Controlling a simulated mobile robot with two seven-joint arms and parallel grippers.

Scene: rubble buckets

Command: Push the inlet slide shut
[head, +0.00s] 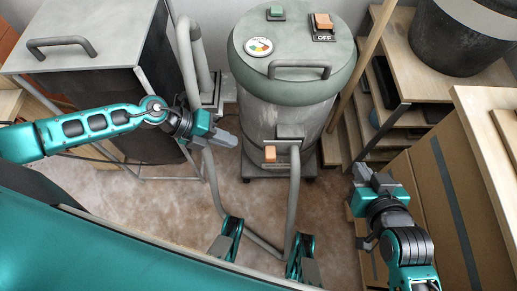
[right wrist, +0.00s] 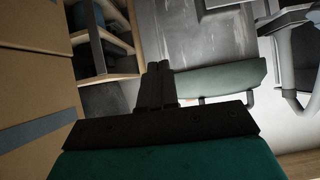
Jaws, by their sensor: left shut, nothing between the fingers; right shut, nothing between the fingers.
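A grey tank (head: 285,115) with a green lid stands upright at the centre of the head view. Low on its front is the inlet (head: 289,131), where a grey pipe (head: 295,175) meets it. A small orange tab (head: 270,154), apparently the slide's handle, sits just left of the pipe. I cannot tell how far the slide is open. My left gripper (head: 232,140) is shut and empty, left of the tab and apart from it. My right gripper (head: 360,171) is shut and empty, to the right of the tank. Its closed fingers show in the right wrist view (right wrist: 155,80).
The lid carries a gauge (head: 259,46), an orange switch by an OFF label (head: 323,22) and a handle (head: 300,65). A grey cabinet (head: 85,45) stands at left. Wooden shelves (head: 395,80) and a cardboard box (head: 455,200) stand at right. Pipes cross the floor in front.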

